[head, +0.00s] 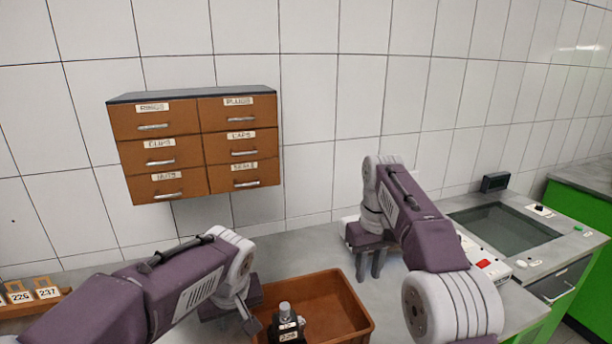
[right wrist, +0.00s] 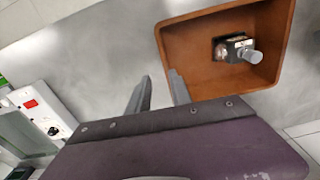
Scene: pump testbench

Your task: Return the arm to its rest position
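My right gripper (head: 369,268) hangs over the counter behind and to the right of the orange-brown bin (head: 358,313), fingers pointing down. In the right wrist view its two fingers (right wrist: 160,80) are apart with nothing between them. My left gripper (head: 250,322) is at the left edge of the bin in the head view, and its fingers are partly hidden, so its opening is unclear. A dark pump part with a grey cylindrical top (head: 286,318) stands in the bin; it also shows in the right wrist view (right wrist: 237,50), clear of the right fingers.
A wooden drawer cabinet (head: 208,145) with labelled drawers, all shut, hangs on the tiled wall. Numbered tags (head: 32,294) stand at the left. A white device with a red button (head: 487,263) and a dark recessed panel (head: 502,228) lie to the right of my right arm.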

